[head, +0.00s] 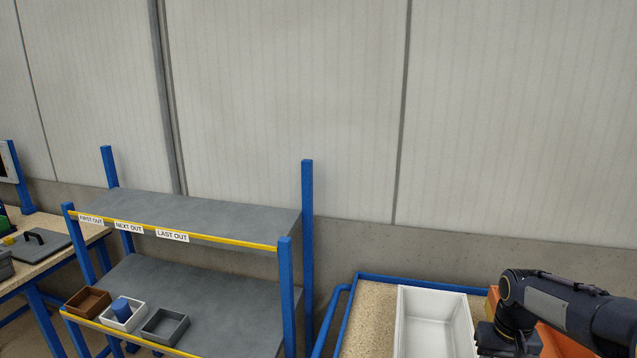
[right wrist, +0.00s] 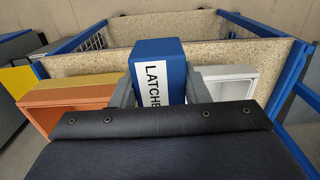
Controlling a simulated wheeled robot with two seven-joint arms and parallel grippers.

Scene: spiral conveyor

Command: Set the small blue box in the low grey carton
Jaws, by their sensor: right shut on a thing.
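The small blue box (right wrist: 158,52), with a white label reading "LATCHE…", is between the fingers of my right gripper (right wrist: 160,90) in the right wrist view. The gripper is shut on it. In the head view my right arm comes in at the lower right over a chipboard-floored cart; the blue box does not show there. A low open grey carton (head: 166,325) sits on the lower shelf of the blue rack, far left of my right arm. It looks empty. My left gripper is not in view.
A brown tray (head: 88,301) and a white tray (head: 123,318) holding a blue piece (head: 121,308) stand left of the grey carton. A white bin (head: 435,325) and an orange bin (right wrist: 70,105) are in the cart. Blue rack posts (head: 308,240) stand between cart and trays.

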